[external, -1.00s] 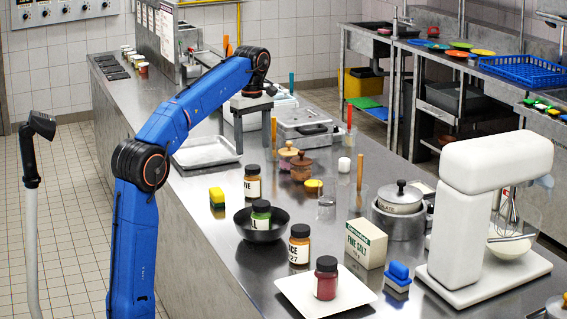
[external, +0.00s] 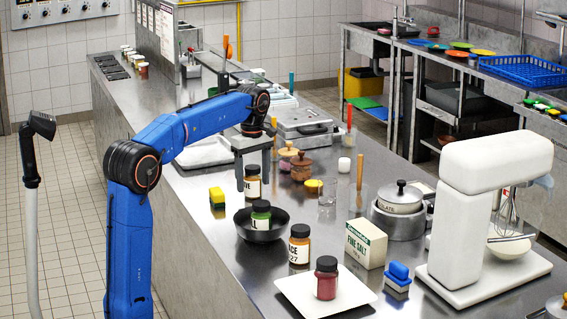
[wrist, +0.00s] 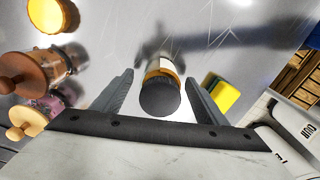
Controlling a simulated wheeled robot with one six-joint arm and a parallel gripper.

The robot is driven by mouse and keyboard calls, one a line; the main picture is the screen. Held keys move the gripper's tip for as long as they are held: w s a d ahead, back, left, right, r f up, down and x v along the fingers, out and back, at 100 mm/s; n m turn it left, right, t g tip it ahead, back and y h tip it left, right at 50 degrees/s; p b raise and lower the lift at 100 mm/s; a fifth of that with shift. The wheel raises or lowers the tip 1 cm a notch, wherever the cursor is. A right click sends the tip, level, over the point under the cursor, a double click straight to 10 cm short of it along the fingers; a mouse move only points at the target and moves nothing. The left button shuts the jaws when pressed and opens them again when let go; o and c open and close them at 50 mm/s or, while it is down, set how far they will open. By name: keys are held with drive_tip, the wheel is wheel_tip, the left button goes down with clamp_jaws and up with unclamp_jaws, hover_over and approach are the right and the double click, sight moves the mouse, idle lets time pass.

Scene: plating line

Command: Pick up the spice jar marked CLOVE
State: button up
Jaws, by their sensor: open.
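A spice jar (external: 253,189) with a dark lid, amber contents and a white label stands upright on the steel counter. Only the letters "VE" show on its label in the earlier external view; my gripper now partly covers it. My gripper (external: 253,187) points down over this jar, open, with a finger on each side. In the wrist view the jar (wrist: 160,97) shows dark lid first between the two open fingers (wrist: 158,80), with a gap on both sides. Its label text is not readable there.
A yellow-green sponge (external: 217,197) lies left of the jar. Wooden-lidded pots (external: 301,166) and a yellow-topped item (external: 314,186) stand to the right. Another jar (external: 300,244) stands nearer the camera.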

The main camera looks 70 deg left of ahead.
drive_tip(key=shift+f, duration=0.55)
drive_tip(key=c, duration=1.3)
drive_tip(key=shift+r, duration=0.1)
